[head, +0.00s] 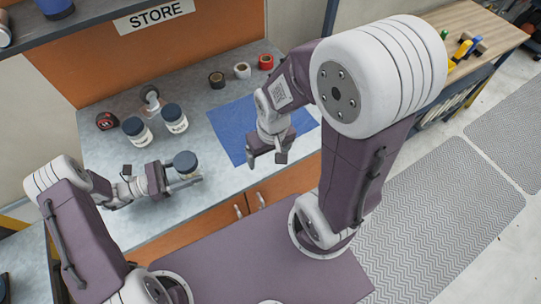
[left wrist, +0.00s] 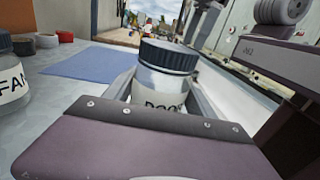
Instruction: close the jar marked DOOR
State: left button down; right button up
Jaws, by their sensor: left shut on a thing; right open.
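The jar marked DOOR (left wrist: 158,92) has a white label, partly cut off by my gripper, and a dark ribbed lid (left wrist: 168,55) on its top. I cannot tell whether the lid is fully screwed down. In the head view the dark lid (head: 185,160) shows from above. My left gripper (head: 187,181) is shut on the jar, with a finger on each side of its body below the lid. My right gripper (head: 267,156) is open and empty above the blue mat (head: 229,121), right of the jar.
Two other dark-lidded jars (head: 137,134) (head: 174,123) stand on the grey counter behind the held jar. The blue mat has free room.

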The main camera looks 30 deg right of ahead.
jog(key=shift+s+d+f, duration=0.2)
jog(key=shift+s, duration=0.1)
dwell(0.4)
